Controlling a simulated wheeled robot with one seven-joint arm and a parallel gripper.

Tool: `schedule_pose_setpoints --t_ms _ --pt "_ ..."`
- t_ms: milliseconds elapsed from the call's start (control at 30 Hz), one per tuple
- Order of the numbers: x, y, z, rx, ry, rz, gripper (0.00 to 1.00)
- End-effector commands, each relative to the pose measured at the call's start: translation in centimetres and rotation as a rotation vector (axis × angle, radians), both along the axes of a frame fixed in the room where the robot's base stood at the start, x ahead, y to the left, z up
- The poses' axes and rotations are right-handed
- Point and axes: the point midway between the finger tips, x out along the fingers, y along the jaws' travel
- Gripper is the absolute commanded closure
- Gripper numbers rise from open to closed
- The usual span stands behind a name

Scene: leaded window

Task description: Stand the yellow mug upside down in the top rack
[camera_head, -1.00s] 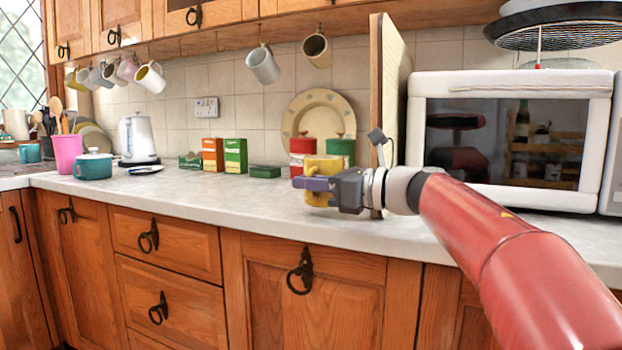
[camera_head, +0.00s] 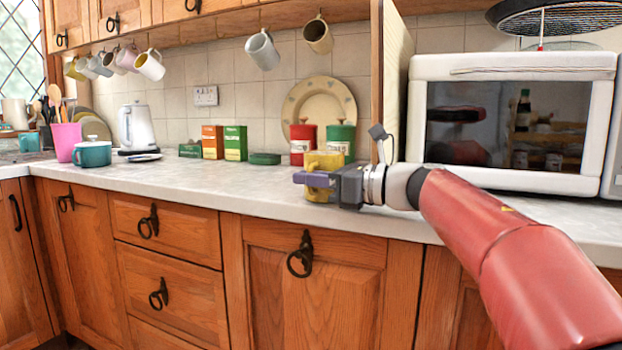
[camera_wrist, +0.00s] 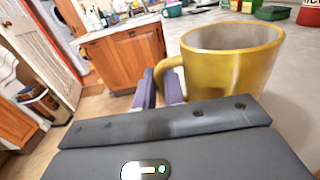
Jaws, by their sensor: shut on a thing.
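The yellow mug (camera_head: 322,161) is upright near the counter's front edge, in front of the red and green canisters. In the wrist view the mug (camera_wrist: 232,62) shows its open rim upward and its handle toward my gripper. My gripper (camera_head: 313,183) comes in from the right and is shut on the mug. In the wrist view the two purple fingers (camera_wrist: 158,88) are at the mug's handle. I cannot tell whether the mug's base touches the counter. I cannot make out the top rack in either view.
A wooden panel (camera_head: 377,85) stands upright just behind my gripper, beside a white microwave (camera_head: 515,172). A red canister (camera_head: 302,145) and a green canister (camera_head: 340,140) stand behind the mug. Several mugs hang above.

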Motion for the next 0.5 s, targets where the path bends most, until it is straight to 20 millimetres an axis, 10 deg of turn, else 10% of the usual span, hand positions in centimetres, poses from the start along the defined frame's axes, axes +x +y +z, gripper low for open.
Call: schedule_pose_setpoints --t_ms 233,500 --pt "-0.02 0.01 -0.04 0.001 -0.001 0.000 0.66" --pt "0.00 -0.14 -0.17 -0.001 0.001 -0.001 0.64"
